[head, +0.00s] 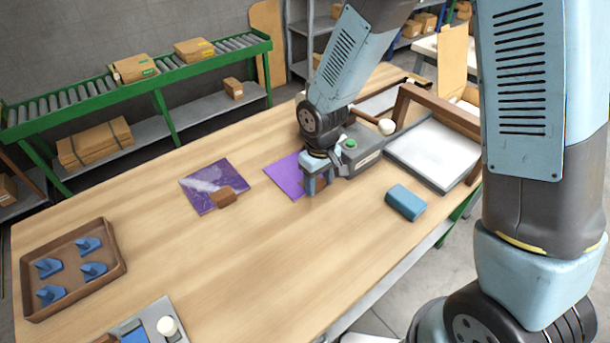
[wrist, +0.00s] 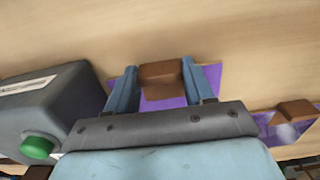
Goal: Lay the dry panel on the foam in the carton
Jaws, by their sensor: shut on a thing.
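A plain purple panel (head: 284,176) lies at mid-table, partly hidden by my gripper (head: 317,188). It also shows in the wrist view (wrist: 178,102), with a brown block (wrist: 160,80) on it. My gripper (wrist: 162,84) is shut on that block, one finger on each side. I cannot tell whether the panel is clear of the table. A second purple panel (head: 203,183), with pale streaks, lies to the left with a brown block (head: 225,197) at its near edge. An open carton (head: 453,62) shows partly at the back right; its inside is mostly hidden, and I cannot make out foam there.
A grey box with a green button (head: 348,146) stands close beside my gripper. A pale slab (head: 434,152) and a brown frame (head: 440,110) stand right. A blue block (head: 405,202) lies near the front edge. A brown tray (head: 68,268) holds several blue pieces. The front-middle table is clear.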

